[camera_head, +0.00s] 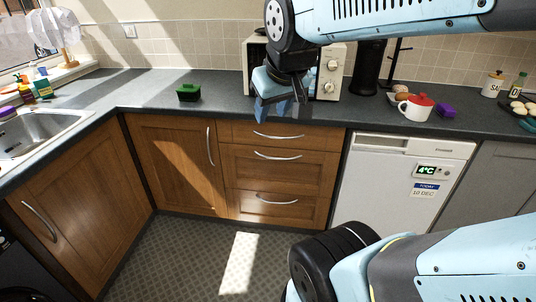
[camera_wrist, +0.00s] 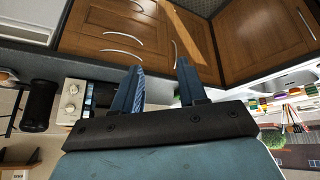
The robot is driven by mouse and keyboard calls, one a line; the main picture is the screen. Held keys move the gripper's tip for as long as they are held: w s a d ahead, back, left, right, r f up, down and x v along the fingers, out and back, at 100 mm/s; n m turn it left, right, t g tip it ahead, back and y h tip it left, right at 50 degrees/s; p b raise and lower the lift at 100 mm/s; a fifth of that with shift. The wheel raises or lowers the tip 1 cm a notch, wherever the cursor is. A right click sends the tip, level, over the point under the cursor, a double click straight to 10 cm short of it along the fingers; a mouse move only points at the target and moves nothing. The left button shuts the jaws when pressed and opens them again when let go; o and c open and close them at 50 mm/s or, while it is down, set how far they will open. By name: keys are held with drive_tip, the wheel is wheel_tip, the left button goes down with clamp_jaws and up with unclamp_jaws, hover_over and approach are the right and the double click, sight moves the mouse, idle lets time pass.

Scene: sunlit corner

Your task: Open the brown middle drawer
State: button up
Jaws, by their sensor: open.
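The brown middle drawer (camera_head: 272,174) is in the wooden cabinet under the counter, between a thin top drawer (camera_head: 245,132) and a bottom drawer (camera_head: 250,207). It is shut, flush with its neighbours. Its curved silver handle (camera_head: 278,157) runs along its upper edge; it also shows in the upside-down wrist view (camera_wrist: 124,37). My gripper (camera_head: 276,112) is open and empty, with blue fingers pointing down. In the head view it overlaps the counter's front edge, above the drawers. In the wrist view the fingers (camera_wrist: 159,65) are apart, with the drawer fronts beyond them, touching no handle.
A wooden door (camera_head: 175,165) is left of the drawers and a white dishwasher (camera_head: 390,185) right of them. The floor (camera_head: 195,255) before the drawers looks clear.

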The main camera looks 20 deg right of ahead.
drive_tip(key=w+d+f+n+t+h, duration=0.1)
drive_tip(key=w+d+f+n, duration=0.2)
drive_tip(key=w+d+f, duration=0.5)
drive_tip(key=w+d+f+n+t, duration=0.2)
drive_tip(key=w+d+n, duration=0.15)
drive_tip(key=w, duration=0.85)
drive_tip(key=w+d+f+n+t+h, duration=0.1)
drive_tip(key=w+d+f+n, duration=0.2)
drive_tip(key=w+d+f, duration=0.45)
drive_tip(key=w+d+f+n+t+y, duration=0.1)
drive_tip(key=w+d+f+n+y, duration=0.15)
drive_tip(key=f, duration=0.45)
drive_tip(key=w+d+f+n+t+y, duration=0.1)
drive_tip(key=w+d+f+n, duration=0.25)
drive_tip(key=f, duration=0.25)
drive_tip(key=n+t+y, duration=0.2)
drive_tip(key=n+t, duration=0.1)
drive_tip(key=t, duration=0.1)
approach(277, 158)
drive_tip(key=shift+m, duration=0.25)
drive_tip(key=x, duration=0.9)
drive_tip(key=shift+w+f, duration=0.1)
drive_tip(key=shift+w, duration=0.05)
drive_tip(key=shift+a, duration=0.1)
clamp_jaws()
drive_tip(key=shift+y, duration=0.25)
